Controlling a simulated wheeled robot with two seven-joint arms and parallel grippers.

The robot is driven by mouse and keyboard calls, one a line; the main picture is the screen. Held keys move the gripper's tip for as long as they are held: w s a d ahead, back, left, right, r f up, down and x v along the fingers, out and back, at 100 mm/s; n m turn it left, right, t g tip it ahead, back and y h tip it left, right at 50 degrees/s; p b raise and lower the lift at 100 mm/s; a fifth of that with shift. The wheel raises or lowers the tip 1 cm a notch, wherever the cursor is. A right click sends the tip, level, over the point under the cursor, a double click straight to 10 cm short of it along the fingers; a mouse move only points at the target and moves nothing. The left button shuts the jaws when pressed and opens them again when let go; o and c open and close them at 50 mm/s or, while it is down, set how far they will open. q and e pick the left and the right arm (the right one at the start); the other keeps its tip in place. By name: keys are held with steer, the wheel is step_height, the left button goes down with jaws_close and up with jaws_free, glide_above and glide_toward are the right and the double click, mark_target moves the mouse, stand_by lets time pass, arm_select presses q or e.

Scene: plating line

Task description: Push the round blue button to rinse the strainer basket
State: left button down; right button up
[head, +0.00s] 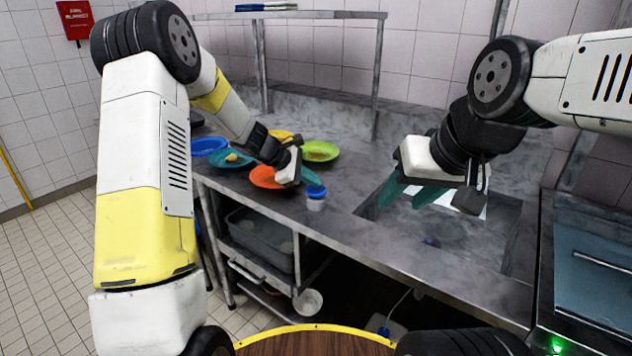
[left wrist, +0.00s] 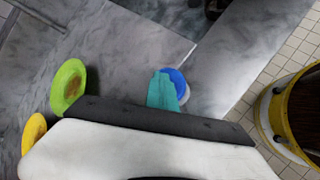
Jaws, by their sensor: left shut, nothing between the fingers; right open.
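The round blue button (head: 316,191) sits on a short white base near the front edge of the steel counter, left of the sink. My left gripper (head: 309,177) is shut and empty, its teal fingertips right at the button's top. In the left wrist view the fingertips (left wrist: 162,92) cover part of the blue button (left wrist: 180,84); I cannot tell whether they touch it. My right gripper (head: 408,195) is open and empty over the sink (head: 465,243). I cannot make out a strainer basket; part of the sink is hidden behind my right gripper.
An orange plate (head: 263,178) lies just left of the button, with green (head: 322,151), teal (head: 227,159) and blue (head: 207,146) plates behind. A grey bin (head: 258,243) and a white bowl (head: 308,301) are under the counter. A machine with a green light (head: 557,348) stands at right.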

mark_target(313, 190)
arm_select(q)
steer(key=shift+r, duration=0.95)
steer(key=shift+r, duration=0.1)
steer(key=shift+r, duration=2.4)
steer(key=s+a+r+m+y, duration=0.1)
steer(key=s+a+r+m, duration=0.25)
steer(key=s, duration=0.55)
steer(key=s+a+r+m+y, duration=0.2)
steer(key=s+r+m, duration=0.25)
steer(key=s, duration=0.35)
steer(key=s+a+r+m+y, duration=0.1)
steer(key=s+a+r+m, duration=0.3)
steer(key=s, duration=0.5)
steer(key=s+a+f+m+t+y, duration=0.1)
steer(key=s+a+m, duration=0.2)
steer(key=s, duration=0.6)
steer(key=shift+s+a+m+t+y, duration=0.15)
steer(key=shift+a+m+t+y, duration=0.15)
steer(key=shift+a+y, duration=0.15)
